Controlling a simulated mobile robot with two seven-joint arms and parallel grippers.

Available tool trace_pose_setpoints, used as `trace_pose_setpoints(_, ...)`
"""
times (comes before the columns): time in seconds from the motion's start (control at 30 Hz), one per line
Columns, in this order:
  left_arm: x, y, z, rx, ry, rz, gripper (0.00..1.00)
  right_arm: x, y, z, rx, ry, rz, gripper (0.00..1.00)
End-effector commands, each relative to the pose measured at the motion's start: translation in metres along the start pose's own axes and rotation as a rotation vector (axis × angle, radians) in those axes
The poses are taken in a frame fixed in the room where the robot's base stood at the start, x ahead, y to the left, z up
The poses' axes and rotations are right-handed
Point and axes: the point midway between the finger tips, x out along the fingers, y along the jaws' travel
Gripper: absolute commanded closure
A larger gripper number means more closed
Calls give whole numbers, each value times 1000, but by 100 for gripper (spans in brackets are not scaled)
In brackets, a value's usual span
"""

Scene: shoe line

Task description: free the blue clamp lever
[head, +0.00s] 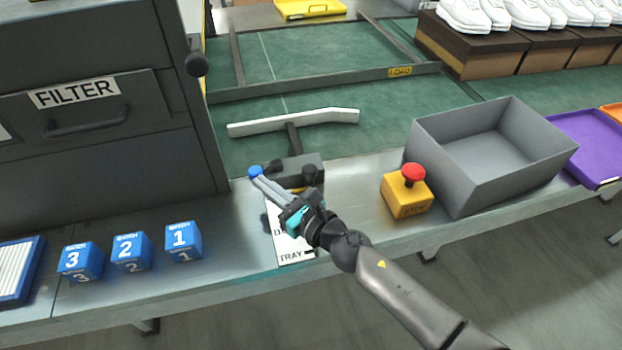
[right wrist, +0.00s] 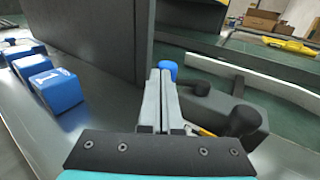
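The blue clamp lever shows as a round blue knob (head: 255,172) at the left end of a dark grey clamp block (head: 312,162); the rest of the lever is hidden. My right gripper (head: 262,180) reaches in from the lower right, its fingertips right at the knob. In the right wrist view the two grey fingers (right wrist: 159,76) lie side by side with almost no gap, so the gripper looks shut. The blue knob (right wrist: 171,66) shows just beyond the fingertips, partly behind them. I cannot tell whether they touch it. My left gripper is not in view.
A dark FILTER cabinet (head: 100,150) stands at the left, blue numbered blocks (head: 131,251) in front. A white bar (head: 295,121) lies behind the clamp. A yellow box with a red button (head: 407,195) and grey bin (head: 450,170) stand right. Bare metal lies between clamp and button.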

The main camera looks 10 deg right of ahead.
Motion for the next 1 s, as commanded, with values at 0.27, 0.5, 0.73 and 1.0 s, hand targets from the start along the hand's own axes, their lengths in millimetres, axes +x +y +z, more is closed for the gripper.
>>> trace_pose_setpoints(0.27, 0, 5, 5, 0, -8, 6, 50, 11, 8, 0, 2, 0, 5, 100)
trace_pose_setpoints(0.5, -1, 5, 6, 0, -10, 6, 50, 20, 14, 1, 19, 0, -188, 100)
trace_pose_setpoints(0.73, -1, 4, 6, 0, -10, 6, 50, 27, 14, 1, 14, 1, -252, 100)
trace_pose_setpoints(1.0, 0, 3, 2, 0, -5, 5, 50, 38, 16, 2, 12, 0, -251, 100)
